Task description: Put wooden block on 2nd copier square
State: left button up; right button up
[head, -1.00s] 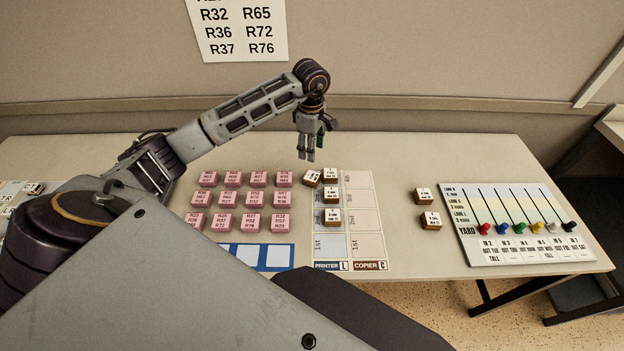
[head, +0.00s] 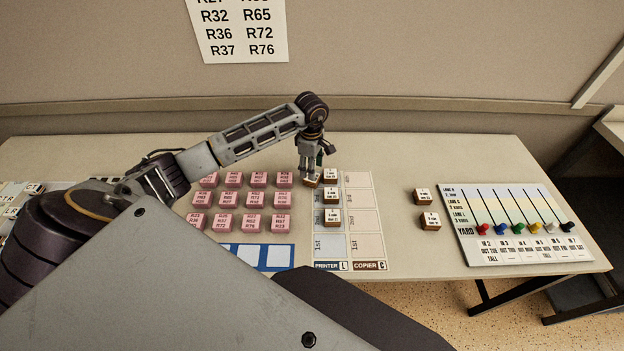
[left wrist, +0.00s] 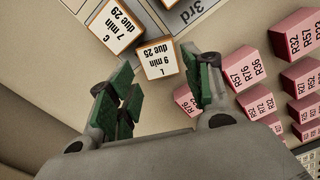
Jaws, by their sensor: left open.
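Wooden blocks with white printed tops stand on the table. One block (head: 312,183), reading L 9 min due 25 in the left wrist view (left wrist: 157,60), lies just left of the printer and copier sheet. My left gripper (head: 312,172) is above it, jaws open, with the block between and beyond the green-padded fingertips in the wrist view (left wrist: 160,88). A second block (head: 330,174), reading C 7 min due 29 (left wrist: 112,25), is beside it at the printer column's far end. Two more blocks (head: 331,195) (head: 332,216) stand in that column. The copier column (head: 365,220) is bare. My right gripper is not in view.
Rows of pink blocks (head: 253,200) stand close left of the sheet, behind a blue-framed strip (head: 276,257). Two wooden blocks (head: 423,195) (head: 430,221) stand right of it. A yard board with coloured pegs (head: 490,195) is farther right. Table between sheet and board is mostly free.

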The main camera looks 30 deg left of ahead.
pick_arm(q)
jog(key=shift+f, duration=0.15)
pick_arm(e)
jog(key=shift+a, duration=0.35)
pick_arm(q)
jog(key=shift+f, duration=0.75)
notch_tip(320, 180, down, 3)
jog(key=shift+d+f+p, duration=0.1)
jog(key=shift+f+p, duration=0.05)
jog(key=shift+p, duration=0.45)
jog(key=shift+f, duration=0.15)
jog(key=shift+c, duration=0.4)
jog(key=c, duration=0.7)
jog(key=shift+o, duration=0.2)
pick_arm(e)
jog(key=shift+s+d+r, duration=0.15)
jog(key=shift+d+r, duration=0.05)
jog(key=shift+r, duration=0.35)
